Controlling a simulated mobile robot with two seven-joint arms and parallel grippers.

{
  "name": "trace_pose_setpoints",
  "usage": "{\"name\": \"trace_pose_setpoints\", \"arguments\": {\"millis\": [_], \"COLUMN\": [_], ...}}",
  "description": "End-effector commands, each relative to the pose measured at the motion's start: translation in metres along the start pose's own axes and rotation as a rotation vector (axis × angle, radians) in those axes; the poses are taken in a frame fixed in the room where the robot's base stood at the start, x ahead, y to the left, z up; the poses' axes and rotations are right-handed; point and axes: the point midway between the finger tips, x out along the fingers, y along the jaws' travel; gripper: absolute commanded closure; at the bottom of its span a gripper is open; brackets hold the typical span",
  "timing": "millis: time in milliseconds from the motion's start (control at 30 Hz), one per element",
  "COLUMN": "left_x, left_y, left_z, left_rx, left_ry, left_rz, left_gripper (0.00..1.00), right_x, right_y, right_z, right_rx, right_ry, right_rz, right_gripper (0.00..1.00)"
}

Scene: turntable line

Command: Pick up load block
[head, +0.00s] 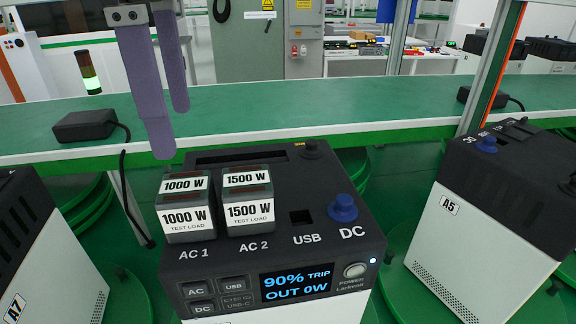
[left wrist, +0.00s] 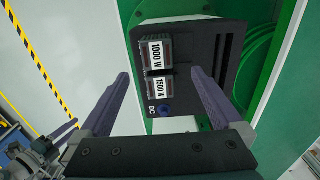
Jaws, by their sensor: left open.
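Two load blocks with white labels stand on the black top of the middle power station (head: 290,180). The 1000 W block (head: 186,215) is at AC 1 and the 1500 W block (head: 248,208) at AC 2. The left wrist view also shows the 1000 W block (left wrist: 157,52) and the 1500 W block (left wrist: 160,91). My left gripper (head: 171,130) is open, its purple-grey fingers hanging above and behind the blocks. In the left wrist view its fingers (left wrist: 159,78) appear either side of the blocks, with nothing between them touched. Part of another purple-fingered gripper shows at the lower left there, its opening unclear.
The station has a blue DC plug (head: 342,208) and a screen (head: 296,282) reading 90% TRIP, OUT 0W. Stations A7 (head: 25,240) and A5 (head: 490,215) flank it. A green bench (head: 300,105) behind holds a black adapter (head: 85,126). A post (head: 490,70) rises at right.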

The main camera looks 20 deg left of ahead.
Motion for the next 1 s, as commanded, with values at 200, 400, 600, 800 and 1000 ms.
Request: {"name": "trace_pose_setpoints", "arguments": {"millis": [200, 400, 600, 800, 1000], "left_x": [0.028, 0.046, 0.076, 0.095, 0.095], "left_y": [0.0, 0.0, 0.003, 0.002, 0.002], "left_z": [0.003, 0.004, 0.008, 0.007, 0.007], "left_rx": [-0.004, -0.003, -0.003, -0.001, -0.001], "left_ry": [-0.006, -0.005, -0.006, -0.002, -0.001], "left_rz": [0.007, 0.005, 0.006, 0.001, 0.0], "left_gripper": [0.0, 0.0, 0.0, 0.0, 0.01], "right_x": [-0.007, -0.013, -0.027, -0.028, -0.028], "right_y": [0.004, 0.004, 0.004, 0.003, 0.002], "right_z": [0.0, 0.0, -0.005, -0.006, -0.006], "right_rx": [-0.01, -0.01, -0.009, -0.005, -0.003], "right_ry": [-0.006, -0.009, -0.008, -0.007, -0.007], "right_rz": [0.011, 0.011, 0.009, 0.006, 0.003], "right_gripper": [0.5, 0.5, 0.5, 0.5, 0.5]}}
